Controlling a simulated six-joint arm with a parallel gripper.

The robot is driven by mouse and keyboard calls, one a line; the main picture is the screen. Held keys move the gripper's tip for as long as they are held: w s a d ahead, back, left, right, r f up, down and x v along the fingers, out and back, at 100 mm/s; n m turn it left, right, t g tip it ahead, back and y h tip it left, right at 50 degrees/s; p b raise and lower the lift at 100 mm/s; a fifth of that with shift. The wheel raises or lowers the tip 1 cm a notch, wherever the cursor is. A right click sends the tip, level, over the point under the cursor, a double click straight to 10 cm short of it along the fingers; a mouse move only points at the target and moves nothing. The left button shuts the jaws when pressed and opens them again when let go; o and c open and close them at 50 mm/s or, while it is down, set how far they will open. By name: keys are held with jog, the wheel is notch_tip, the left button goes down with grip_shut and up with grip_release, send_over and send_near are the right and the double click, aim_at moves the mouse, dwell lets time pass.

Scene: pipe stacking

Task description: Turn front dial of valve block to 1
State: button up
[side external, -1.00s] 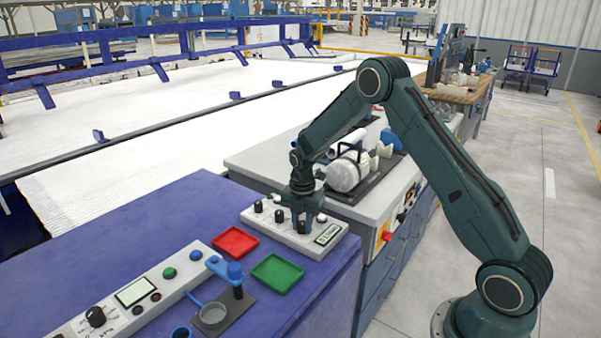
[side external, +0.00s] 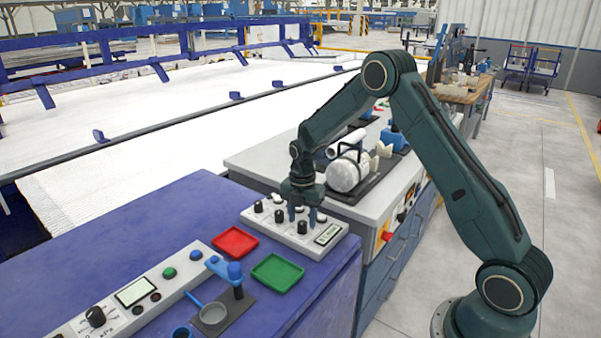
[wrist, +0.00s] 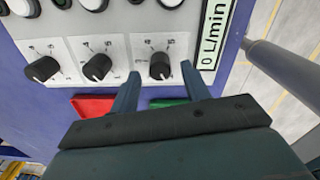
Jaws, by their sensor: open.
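The valve block is a pale panel (side external: 258,222) on the blue bench, with black dials and a display (side external: 327,234). In the wrist view its front row shows three black dials: a left dial (wrist: 43,69), a middle dial (wrist: 97,67) and a right dial (wrist: 161,66). The display (wrist: 214,30) reads 0 L/min. My gripper (wrist: 161,72) is open, one finger on each side of the right dial, with gaps to it. In the side view my gripper (side external: 302,217) is just above the block. The dial settings are too small to read surely.
A red tray (side external: 235,241) and a green tray (side external: 277,272) lie in front of the block. A blue-handled fixture (side external: 236,275) and a control panel (side external: 140,300) stand to the left. A grey bench with a white cylinder (side external: 349,172) is behind.

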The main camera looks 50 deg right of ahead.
aim_at(302, 224)
notch_tip(302, 224, up, 12)
jog(key=shift+f, duration=0.2)
dwell(0.5)
jog(key=s+a+r+m+t, duration=0.1)
jog(key=s+a+r+m, duration=0.35)
jog(key=s+r, duration=0.25)
jog(key=s+a+r+m+t, duration=0.2)
jog(key=s+a+r+m, duration=0.25)
jog(key=s+r, duration=0.25)
jog(key=s+a+m+t, duration=0.2)
jog(key=s+a+m, duration=0.2)
jog(key=s+m, duration=0.7)
jog(key=shift+s+t, duration=0.3)
jog(key=shift+s, duration=2.55)
